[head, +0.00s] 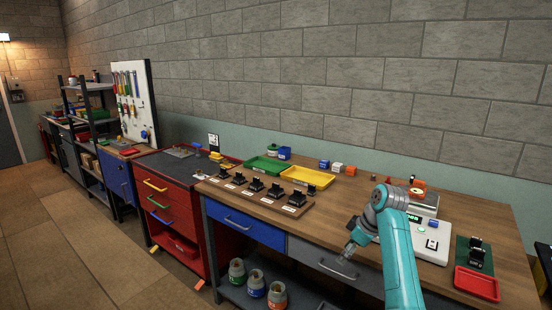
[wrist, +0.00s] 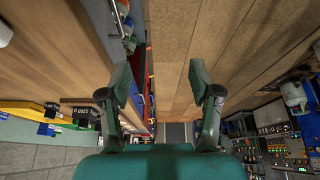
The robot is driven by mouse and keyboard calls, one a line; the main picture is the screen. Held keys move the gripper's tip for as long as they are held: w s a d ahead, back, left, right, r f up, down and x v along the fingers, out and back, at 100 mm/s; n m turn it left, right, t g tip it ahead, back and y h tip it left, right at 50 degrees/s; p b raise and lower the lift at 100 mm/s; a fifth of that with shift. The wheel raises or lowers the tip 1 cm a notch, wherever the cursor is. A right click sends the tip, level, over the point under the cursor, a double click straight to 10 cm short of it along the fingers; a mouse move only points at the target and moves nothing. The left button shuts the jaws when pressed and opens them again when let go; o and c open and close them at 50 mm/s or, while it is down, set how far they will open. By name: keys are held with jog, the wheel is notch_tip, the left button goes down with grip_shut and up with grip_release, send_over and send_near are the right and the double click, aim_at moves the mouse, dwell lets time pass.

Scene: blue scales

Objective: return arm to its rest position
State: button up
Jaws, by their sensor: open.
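My arm (head: 400,262) is teal and grey. It rises from the bottom right of the head view, bends at a grey joint and hangs down to the left over the front edge of the bench. In the wrist view my gripper (wrist: 158,82) has its two dark fingers spread wide with nothing between them. Beyond the fingers the wrist view shows brown planks and a strip of coloured items. In the head view the gripper end is small, in front of the grey drawer (head: 320,262); its fingers are hard to make out there.
The wooden bench (head: 350,205) carries a white scale (head: 432,248), a red tray (head: 477,283), a green tray (head: 268,166), a yellow tray (head: 308,176) and a row of black stands. Several jars sit on the shelf below.

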jog(key=s+a+f+m+t, duration=0.1)
jog(key=s+f, duration=0.2)
jog(key=f, duration=0.5)
jog(key=s+f+m+t+h, duration=0.15)
jog(key=s+f, duration=0.25)
jog(key=f, duration=0.4)
jog(key=s+a+f+m+t+y, duration=0.1)
jog(key=s+f, duration=0.2)
jog(key=f, duration=0.5)
jog(key=s+f+m+t+h, duration=0.15)
jog(key=s+f, duration=0.35)
jog(key=s, duration=0.5)
jog(key=s+f+m+t+h, duration=0.15)
jog(key=s+f, duration=0.35)
jog(key=s, duration=0.5)
jog(key=s+r+m+t, duration=0.1)
jog(key=s+r+m, duration=0.15)
jog(key=s, duration=0.75)
jog(key=s+r+m+t, duration=0.15)
jog(key=s+r, duration=0.25)
jog(key=s, duration=0.7)
jog(key=s+r+t, duration=0.3)
jog(key=s+r, duration=1.1)
jog(key=r, duration=0.4)
jog(key=shift+a+m, duration=0.3)
jog(key=shift+m, duration=0.05)
jog(key=shift+w, duration=0.1)
